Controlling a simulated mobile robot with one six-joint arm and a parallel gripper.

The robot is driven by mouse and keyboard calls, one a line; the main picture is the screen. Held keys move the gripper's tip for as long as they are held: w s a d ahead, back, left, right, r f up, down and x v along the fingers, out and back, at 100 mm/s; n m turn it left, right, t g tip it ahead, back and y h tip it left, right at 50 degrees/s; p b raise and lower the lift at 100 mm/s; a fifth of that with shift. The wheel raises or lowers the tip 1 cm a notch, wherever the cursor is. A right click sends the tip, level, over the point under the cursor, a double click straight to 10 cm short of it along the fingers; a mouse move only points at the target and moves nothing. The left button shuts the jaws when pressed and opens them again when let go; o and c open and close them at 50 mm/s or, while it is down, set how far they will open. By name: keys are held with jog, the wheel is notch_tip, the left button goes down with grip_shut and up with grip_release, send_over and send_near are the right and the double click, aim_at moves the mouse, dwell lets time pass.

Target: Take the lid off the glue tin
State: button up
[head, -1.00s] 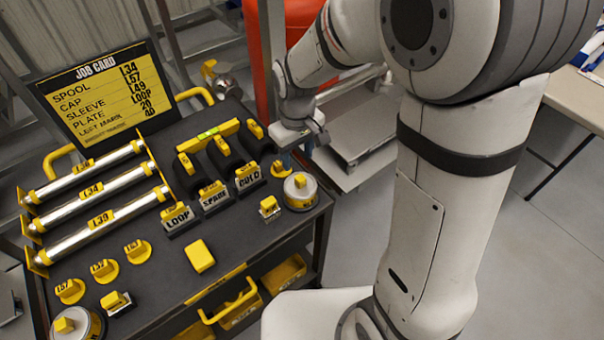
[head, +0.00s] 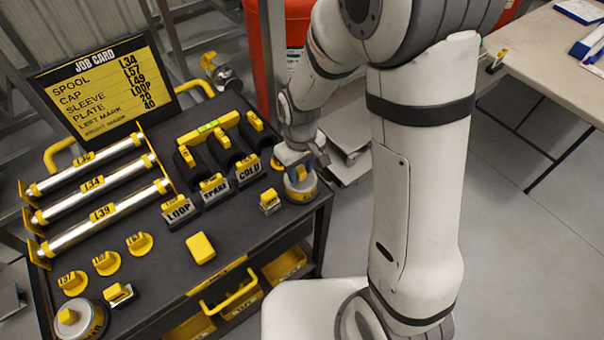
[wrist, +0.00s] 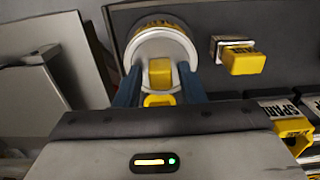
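A round pale tin (head: 303,194) with a yellow label band stands at the right corner of the cart top; its label is not readable here. In the wrist view the same tin (wrist: 160,28) shows a pale lid with a square yellow knob (wrist: 160,72). My gripper (head: 298,172) is right over this tin, pointing down. In the wrist view the blue fingers of my gripper (wrist: 160,85) stand apart on either side of the knob, with a gap showing on both sides. The lid is on the tin. A second similar tin (head: 84,322) stands at the near left corner.
A small yellow-topped block (head: 269,201) stands just left of the tin, also in the wrist view (wrist: 241,60). Labelled holders (head: 214,187) stand farther left. A yellow block (head: 201,248) lies mid-cart. A job card (head: 104,85) stands behind. An orange cylinder (head: 265,40) is beyond the cart.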

grip_shut()
